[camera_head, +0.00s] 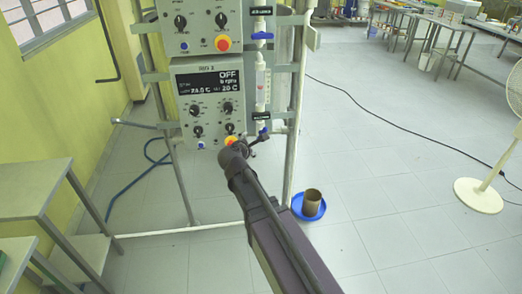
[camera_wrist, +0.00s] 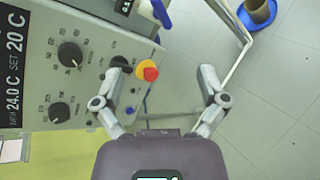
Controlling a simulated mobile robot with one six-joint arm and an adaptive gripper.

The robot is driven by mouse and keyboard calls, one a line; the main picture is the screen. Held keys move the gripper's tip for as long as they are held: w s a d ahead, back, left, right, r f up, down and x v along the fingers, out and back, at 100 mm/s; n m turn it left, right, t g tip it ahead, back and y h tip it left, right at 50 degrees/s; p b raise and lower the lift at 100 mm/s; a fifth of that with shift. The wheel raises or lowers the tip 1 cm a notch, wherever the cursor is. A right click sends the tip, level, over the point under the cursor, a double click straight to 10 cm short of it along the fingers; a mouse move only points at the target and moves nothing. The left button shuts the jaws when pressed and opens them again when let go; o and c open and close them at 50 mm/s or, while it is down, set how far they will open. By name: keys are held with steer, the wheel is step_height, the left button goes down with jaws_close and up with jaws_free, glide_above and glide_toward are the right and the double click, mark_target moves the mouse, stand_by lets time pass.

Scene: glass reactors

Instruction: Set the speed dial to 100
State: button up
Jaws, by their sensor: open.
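The control box (camera_head: 207,100) stands on the rack with a dark display (camera_head: 210,82) reading OFF, 24.0 C and SET 20 C; its rpm figure is small and looks like 0. Below are several black dials, including an upper right dial (camera_head: 227,107) and an upper left dial (camera_head: 193,109). In the wrist view, turned sideways, these two show at the left as the upper dial (camera_wrist: 70,54) and lower dial (camera_wrist: 60,112). I cannot read which is speed. My gripper (camera_wrist: 162,70) is open and empty, before the box's lower right corner.
A red and yellow button (camera_wrist: 147,72) shows between my fingers. A similar box with another red button (camera_head: 223,44) sits above. A glass tube with valves (camera_head: 261,85) stands right of the box. A blue dish (camera_head: 308,205) holds a brown pot on the floor.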

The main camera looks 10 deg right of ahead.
steer(key=shift+s+d+f+m+g+p, duration=0.1)
steer(key=shift+s+d+f+m+g, duration=0.3)
steer(key=shift+d+m, duration=0.25)
steer(key=shift+s+d+f+m+g+p, duration=0.15)
steer(key=shift+s+d+m+g, duration=0.2)
steer(key=shift+s+d+m, duration=0.3)
steer(key=shift+s+d+f+m+g+p, duration=0.1)
steer(key=shift+s+d+f+m+g, duration=0.25)
steer(key=shift+d+m, duration=0.25)
steer(key=s+d+f+m+g+y+p, duration=0.2)
steer(key=s+m+g, duration=0.3)
steer(key=s+m, duration=0.3)
steer(key=s+d+f+m+g+y+p, duration=0.1)
steer(key=s+d+m+g+y+p, duration=0.1)
steer(key=s+m, duration=0.7)
steer(key=s+g+y+p, duration=0.1)
steer(key=s+g, duration=0.1)
steer(key=s, duration=0.1)
steer(key=shift+s+d+f+g+y, duration=0.15)
steer(key=shift+d+f+g+y, duration=0.2)
steer(key=shift+g+y, duration=0.05)
